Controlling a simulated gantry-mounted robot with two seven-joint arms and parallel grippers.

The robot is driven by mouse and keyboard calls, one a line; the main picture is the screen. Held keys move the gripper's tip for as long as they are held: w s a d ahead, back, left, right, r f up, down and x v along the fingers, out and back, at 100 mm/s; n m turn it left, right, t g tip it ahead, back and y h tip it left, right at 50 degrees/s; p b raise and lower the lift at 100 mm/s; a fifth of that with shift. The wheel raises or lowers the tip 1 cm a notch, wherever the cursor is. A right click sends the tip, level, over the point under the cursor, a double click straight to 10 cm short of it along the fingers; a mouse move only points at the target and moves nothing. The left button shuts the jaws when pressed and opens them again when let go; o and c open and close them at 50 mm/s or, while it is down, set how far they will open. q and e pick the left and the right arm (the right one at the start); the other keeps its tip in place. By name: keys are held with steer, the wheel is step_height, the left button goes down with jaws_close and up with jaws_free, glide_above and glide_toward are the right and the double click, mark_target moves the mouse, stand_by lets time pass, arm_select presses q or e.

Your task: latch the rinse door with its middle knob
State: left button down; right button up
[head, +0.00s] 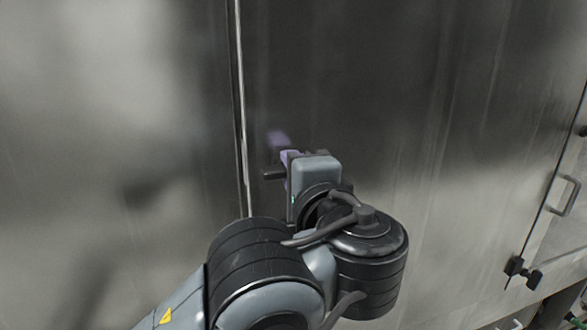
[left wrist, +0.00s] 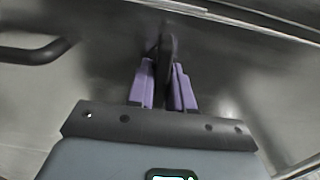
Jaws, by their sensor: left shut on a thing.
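The rinse door (head: 370,120) is a large brushed steel panel, standing right of a bright vertical seam (head: 240,110). My left gripper (head: 285,160) is at the door surface, just right of the seam. In the left wrist view its two purple fingers (left wrist: 165,85) are closed on either side of a dark, narrow knob (left wrist: 167,50). A dark end of the knob (head: 272,173) sticks out left of the fingers toward the seam in the head view. The rest of the knob is hidden by the gripper. My right gripper is not in view.
A dark bar handle (left wrist: 35,52) is beside the knob in the left wrist view. At the right of the head view, another panel has a handle (head: 565,195) and a dark latch knob (head: 523,270). The steel around my gripper is bare.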

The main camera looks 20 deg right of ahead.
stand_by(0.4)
arm_select(q)
steer(key=c, duration=1.2)
jaws_free()
steer(key=shift+o, duration=0.2)
steer(key=shift+s, duration=0.15)
